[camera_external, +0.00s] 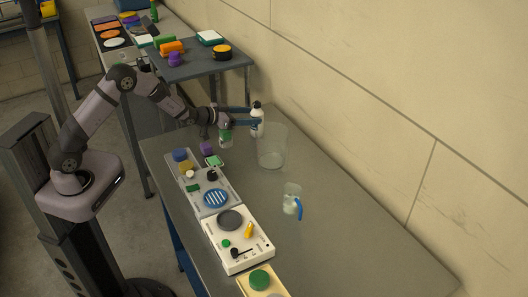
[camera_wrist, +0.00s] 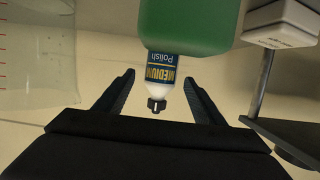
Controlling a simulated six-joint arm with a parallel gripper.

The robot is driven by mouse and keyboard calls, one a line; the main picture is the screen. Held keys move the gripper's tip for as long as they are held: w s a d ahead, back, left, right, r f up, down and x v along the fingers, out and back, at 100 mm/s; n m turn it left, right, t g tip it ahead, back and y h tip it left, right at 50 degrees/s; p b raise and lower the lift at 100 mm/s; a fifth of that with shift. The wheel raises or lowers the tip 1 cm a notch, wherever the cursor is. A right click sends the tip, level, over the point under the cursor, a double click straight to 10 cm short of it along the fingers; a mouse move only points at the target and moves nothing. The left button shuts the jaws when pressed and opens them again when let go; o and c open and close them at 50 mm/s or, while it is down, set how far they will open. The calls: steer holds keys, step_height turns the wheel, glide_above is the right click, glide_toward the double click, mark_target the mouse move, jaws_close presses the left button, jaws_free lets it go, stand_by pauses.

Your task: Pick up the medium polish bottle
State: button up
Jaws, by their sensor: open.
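The medium polish bottle is white with a dark cap and a dark blue label reading "MEDIUM Polish". In the external view the bottle (camera_external: 257,113) stands at the fingertips of my gripper (camera_external: 250,117), beside the wall. In the wrist view the bottle (camera_wrist: 160,70) appears upside down, between the two open fingers of my gripper (camera_wrist: 160,92). Contact with the fingers is not visible. A green object hides its lower part there. My gripper is open and holds nothing.
A clear beaker (camera_external: 271,150) stands just right of the polish bottle; a jug with a blue handle (camera_external: 292,200) is nearer. Panels with knobs line the table's left side. A raised shelf (camera_external: 205,67) stands behind.

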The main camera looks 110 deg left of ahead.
mark_target(257, 114)
steer(key=shift+p+x, duration=0.75)
steer(key=shift+x, duration=1.25)
steer(key=shift+c, duration=0.3)
steer(key=shift+a+r, duration=0.1)
steer(key=shift+r, duration=0.05)
steer(key=c, duration=1.3)
step_height(257, 114, up, 10)
steer(key=shift+r+b, duration=0.1)
steer(key=shift+b, duration=1)
